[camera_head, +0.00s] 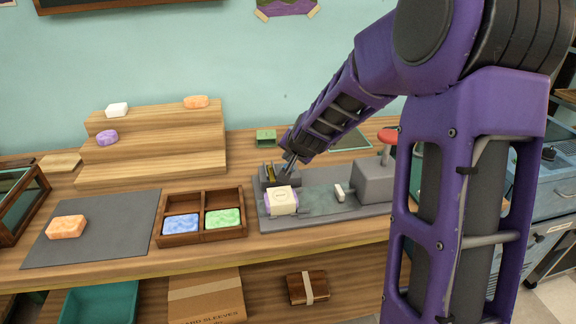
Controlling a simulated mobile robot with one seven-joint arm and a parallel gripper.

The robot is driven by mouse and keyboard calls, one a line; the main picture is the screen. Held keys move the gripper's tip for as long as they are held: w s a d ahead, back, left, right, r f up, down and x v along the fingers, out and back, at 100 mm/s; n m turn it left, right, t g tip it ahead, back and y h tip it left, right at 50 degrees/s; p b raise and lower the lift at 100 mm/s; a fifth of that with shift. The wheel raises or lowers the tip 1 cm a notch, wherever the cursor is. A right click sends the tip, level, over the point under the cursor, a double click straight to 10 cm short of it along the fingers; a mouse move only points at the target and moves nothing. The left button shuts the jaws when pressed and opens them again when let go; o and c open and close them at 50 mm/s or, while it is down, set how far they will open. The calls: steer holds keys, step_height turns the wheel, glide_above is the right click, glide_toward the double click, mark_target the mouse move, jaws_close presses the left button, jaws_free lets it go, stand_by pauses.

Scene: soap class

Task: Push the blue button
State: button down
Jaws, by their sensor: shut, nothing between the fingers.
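I cannot make out a blue button; the gripper may hide it. My gripper (290,165) reaches down from the upper right to the grey machine (328,215) on the bench. It is shut and holds nothing. Its tips are close to the dark grey block (266,180) with a yellow part at the machine's left end. I cannot tell whether they touch it. A wrapped cream soap box (281,197) with a purple edge sits on the machine just below the tips. A red round knob (388,135) tops the grey housing at the machine's right.
A wooden two-part tray (203,237) with blue and green soaps stands left of the machine. An orange soap (67,227) lies on a grey mat (110,246). A stepped wooden stand (155,145) holds several soaps behind. My arm covers the right side.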

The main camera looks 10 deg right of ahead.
steer(key=shift+r+p, duration=1.8)
steer(key=shift+r, duration=0.75)
steer(key=shift+a+f, duration=0.1)
